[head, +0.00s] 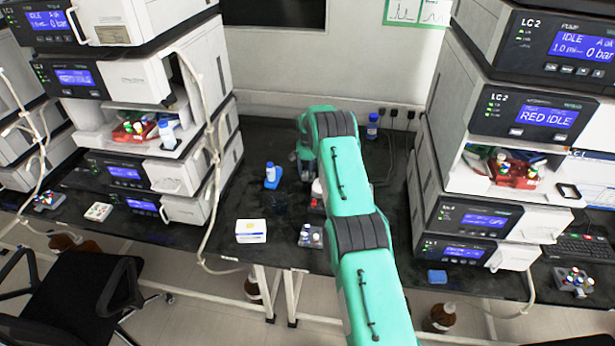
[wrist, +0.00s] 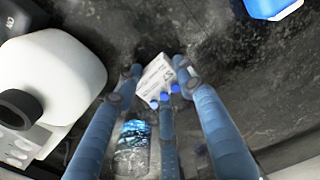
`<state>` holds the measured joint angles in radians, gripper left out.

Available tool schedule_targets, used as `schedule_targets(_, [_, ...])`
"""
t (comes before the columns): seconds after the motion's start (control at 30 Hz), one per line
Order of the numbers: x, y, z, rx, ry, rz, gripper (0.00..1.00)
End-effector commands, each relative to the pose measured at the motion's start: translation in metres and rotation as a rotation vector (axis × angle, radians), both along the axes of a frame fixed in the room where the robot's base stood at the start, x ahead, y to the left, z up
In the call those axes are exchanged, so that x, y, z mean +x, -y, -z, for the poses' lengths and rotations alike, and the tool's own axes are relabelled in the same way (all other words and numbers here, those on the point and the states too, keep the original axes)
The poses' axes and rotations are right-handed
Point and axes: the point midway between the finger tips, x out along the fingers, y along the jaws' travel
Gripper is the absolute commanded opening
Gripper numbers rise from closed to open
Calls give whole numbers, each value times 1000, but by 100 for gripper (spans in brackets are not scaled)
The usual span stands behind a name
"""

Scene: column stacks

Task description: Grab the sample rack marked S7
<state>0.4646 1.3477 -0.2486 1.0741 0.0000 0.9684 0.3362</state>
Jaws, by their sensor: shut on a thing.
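In the wrist view, my gripper (wrist: 156,72) is shut on a small sample rack (wrist: 154,82) with a pale, labelled face. Several blue caps show along its near edge, between my fingers. The marking on the label is too blurred to read, so I cannot tell whether it is S7. In the head view my own arm hides most of my gripper. A small grey rack (head: 311,237) with capped vials sits near the bench's front edge, beside my arm. I cannot tell whether it is the held one.
Instrument stacks stand left (head: 125,173) and right (head: 468,216), with red racks in their open bays (head: 138,130) (head: 513,172). A white box (head: 251,231), a blue holder (head: 272,180) and a blue-capped bottle (head: 372,127) stand on the bench. A white bottle (wrist: 62,75) is close left of my fingers.

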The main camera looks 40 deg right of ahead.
Motion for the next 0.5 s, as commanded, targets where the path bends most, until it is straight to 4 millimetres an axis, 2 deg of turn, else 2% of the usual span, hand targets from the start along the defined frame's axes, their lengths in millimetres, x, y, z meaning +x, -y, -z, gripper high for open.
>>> schedule_targets(0.27, [1,0,-11,-1,2,0,12])
schedule_targets(0.5, [1,0,-38,-1,2,0,12])
